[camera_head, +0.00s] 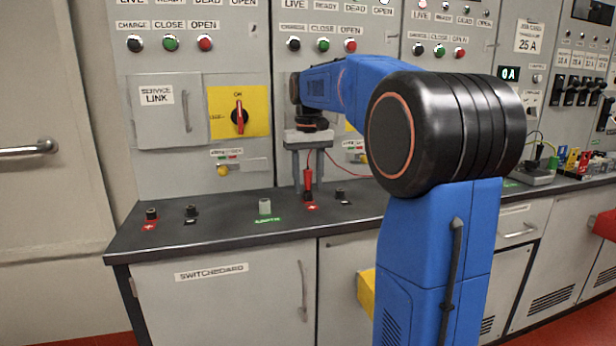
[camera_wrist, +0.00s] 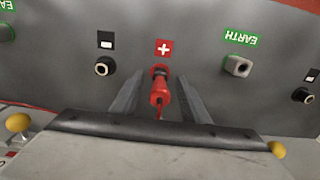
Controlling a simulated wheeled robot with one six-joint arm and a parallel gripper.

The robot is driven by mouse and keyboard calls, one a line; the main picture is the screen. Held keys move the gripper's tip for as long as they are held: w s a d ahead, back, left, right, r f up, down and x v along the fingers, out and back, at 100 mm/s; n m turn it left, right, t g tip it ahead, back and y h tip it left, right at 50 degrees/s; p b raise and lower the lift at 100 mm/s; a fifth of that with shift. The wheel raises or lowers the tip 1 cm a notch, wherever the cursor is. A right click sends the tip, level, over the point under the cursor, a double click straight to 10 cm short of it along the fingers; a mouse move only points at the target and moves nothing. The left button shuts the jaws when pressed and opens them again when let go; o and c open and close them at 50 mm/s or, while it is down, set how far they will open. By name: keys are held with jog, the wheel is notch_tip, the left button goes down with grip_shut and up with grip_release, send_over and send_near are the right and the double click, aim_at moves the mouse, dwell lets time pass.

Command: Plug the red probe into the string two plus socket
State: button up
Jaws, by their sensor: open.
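The red probe (camera_head: 308,181) stands upright at the plus socket in front of the second panel, right of the earth post in the head view. In the wrist view the probe (camera_wrist: 160,92) has its tip at the socket by the red plus label (camera_wrist: 163,47); the probe covers the socket mouth, so its depth is hidden. A red lead trails from it to the right in the head view. My gripper (camera_head: 308,188) points down with its fingers apart, one on each side of the probe. In the wrist view, gaps show between the probe and both fingers of my gripper (camera_wrist: 159,76).
A black socket (camera_head: 340,194) is right of the probe. The earth post (camera_head: 265,206), another black socket (camera_head: 191,210) and another plus socket (camera_head: 151,213) are to the left. The panel with a red rotary switch (camera_head: 239,116) rises behind the dark bench top (camera_head: 230,235).

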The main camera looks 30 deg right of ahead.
notch_tip(320, 180, up, 17)
jog(key=shift+r, duration=0.15)
dwell(0.5)
jog(key=s+a+f+n+t, duration=0.2)
jog(key=s+a+f, duration=0.8)
jog(key=s+f, duration=0.4)
jog(key=s+a+f+t, duration=0.1)
jog(key=s+a+f, duration=0.1)
jog(key=s+f, duration=0.6)
jog(key=s+a+f+n+t, duration=0.1)
jog(key=s+a+f, duration=0.2)
jog(key=s+f, duration=0.5)
notch_tip(320, 180, down, 6)
jog(key=shift+a+r+t, duration=0.15)
jog(key=shift+a+t, duration=0.2)
jog(key=shift+t, duration=0.05)
jog(key=shift+c, duration=0.7)
